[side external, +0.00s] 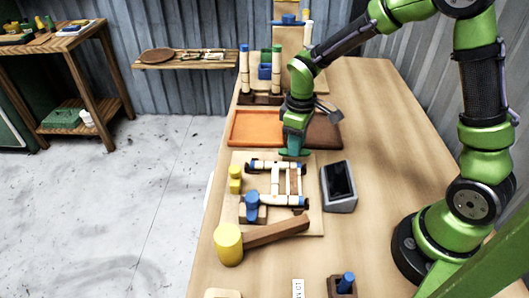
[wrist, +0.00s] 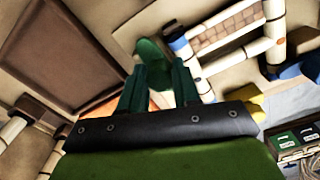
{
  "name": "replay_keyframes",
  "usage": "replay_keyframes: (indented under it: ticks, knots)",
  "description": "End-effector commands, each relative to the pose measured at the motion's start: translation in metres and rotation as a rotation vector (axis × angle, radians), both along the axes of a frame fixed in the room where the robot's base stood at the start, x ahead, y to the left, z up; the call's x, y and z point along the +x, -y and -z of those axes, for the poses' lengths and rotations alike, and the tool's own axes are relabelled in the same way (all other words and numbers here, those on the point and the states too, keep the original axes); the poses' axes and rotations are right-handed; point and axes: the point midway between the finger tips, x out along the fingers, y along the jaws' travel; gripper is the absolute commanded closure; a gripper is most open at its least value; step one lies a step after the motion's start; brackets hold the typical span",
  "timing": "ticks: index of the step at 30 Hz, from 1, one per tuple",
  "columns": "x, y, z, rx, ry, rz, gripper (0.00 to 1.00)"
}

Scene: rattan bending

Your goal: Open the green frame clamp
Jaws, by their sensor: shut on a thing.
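The green frame clamp shows in the wrist view as a rounded green piece (wrist: 150,50) just beyond and between my fingertips. My gripper (wrist: 159,75) has dark green fingers and is shut on it. In the side view my gripper (side external: 295,148) points down at the back edge of the frame board (side external: 240,213); there the clamp is hard to tell from the fingers. The pale frame with blue joints (side external: 275,182) lies on the board in front of my gripper, and at the upper right of the wrist view (wrist: 222,30).
An orange-brown tray (side external: 258,128) lies behind the board. A grey box with a dark face (side external: 339,187) stands to its right. A yellow-headed mallet (side external: 229,245) lies at the front. Yellow pieces (side external: 235,178) stand at the left. The table's right side is mostly clear.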

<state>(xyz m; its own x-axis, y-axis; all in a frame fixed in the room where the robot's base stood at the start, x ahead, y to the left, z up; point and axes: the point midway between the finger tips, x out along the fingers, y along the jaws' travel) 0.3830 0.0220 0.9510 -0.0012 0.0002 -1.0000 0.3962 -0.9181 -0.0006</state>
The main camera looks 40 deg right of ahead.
Motion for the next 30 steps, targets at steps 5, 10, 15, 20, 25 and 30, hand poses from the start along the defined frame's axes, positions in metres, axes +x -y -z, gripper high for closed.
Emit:
replay_keyframes:
  ticks: [5,10,15,20,25,30]
  knots:
    - [0.001,0.000,-0.002,-0.001,0.005,-0.002,0.99]
    - [0.001,0.000,-0.001,-0.001,0.004,-0.001,0.43]
    - [0.000,0.000,-0.001,0.000,0.002,-0.001,0.43]
    - [0.001,0.000,-0.003,-0.001,0.003,0.000,0.43]
    - [0.001,0.000,-0.025,-0.001,0.007,0.000,0.43]
    - [0.001,0.000,-0.065,0.000,0.010,0.001,0.43]
